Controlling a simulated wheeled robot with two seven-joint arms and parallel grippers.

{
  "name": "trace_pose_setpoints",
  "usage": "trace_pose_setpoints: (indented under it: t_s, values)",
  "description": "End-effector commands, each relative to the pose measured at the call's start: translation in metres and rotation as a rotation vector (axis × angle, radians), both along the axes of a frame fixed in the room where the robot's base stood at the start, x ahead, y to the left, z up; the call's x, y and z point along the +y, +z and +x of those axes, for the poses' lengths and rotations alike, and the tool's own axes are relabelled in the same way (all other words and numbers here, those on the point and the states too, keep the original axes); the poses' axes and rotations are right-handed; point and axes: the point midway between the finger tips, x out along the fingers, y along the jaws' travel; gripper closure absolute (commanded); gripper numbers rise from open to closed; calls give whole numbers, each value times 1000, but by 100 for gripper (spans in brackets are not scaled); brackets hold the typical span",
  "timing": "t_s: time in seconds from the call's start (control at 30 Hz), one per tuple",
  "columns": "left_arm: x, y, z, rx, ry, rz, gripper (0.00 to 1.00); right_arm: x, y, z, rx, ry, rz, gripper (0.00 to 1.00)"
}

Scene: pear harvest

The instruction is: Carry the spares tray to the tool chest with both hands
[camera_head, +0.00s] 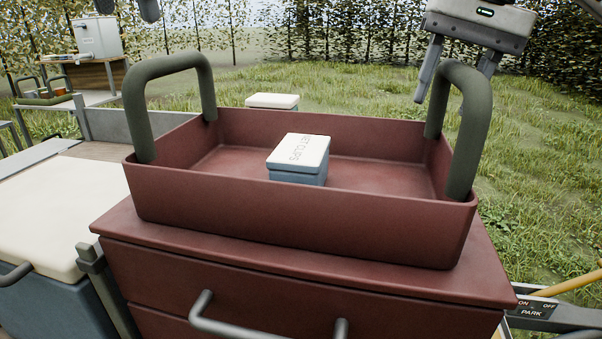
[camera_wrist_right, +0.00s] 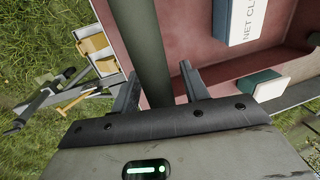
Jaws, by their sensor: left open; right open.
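The spares tray (camera_head: 300,216) is dark red with a tall green handle at each end. It rests level on the red tool chest (camera_head: 250,280). A white-lidded box lettered NET CLIPS (camera_head: 298,152) sits inside it. My right gripper (camera_head: 458,75) is open at the right handle (camera_head: 468,140). In the right wrist view the handle (camera_wrist_right: 145,50) passes between the fingers of the right gripper (camera_wrist_right: 160,90); contact cannot be told. My left gripper (camera_head: 126,6) is open and empty, above the left handle (camera_head: 140,110), mostly cut off by the top edge.
Another white-lidded box (camera_head: 272,101) shows beyond the tray's far wall. A pale-topped blue chest (camera_head: 40,215) stands at the left.

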Motion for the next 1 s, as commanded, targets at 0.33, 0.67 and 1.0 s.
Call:
trace_pose_setpoints:
  t_s: [0.33, 0.67, 1.0]
  values:
    - [-1, 6, -3, 1, -1, 1, 55, -6, 35, -1, -4, -3, -3, 55]
    - [-1, 5, -3, 0, 0, 0, 55, -13, 69, -3, -1, 0, -2, 55]
    - [-1, 5, -3, 0, 0, 0, 55, -15, 74, -3, -1, 0, 1, 55]
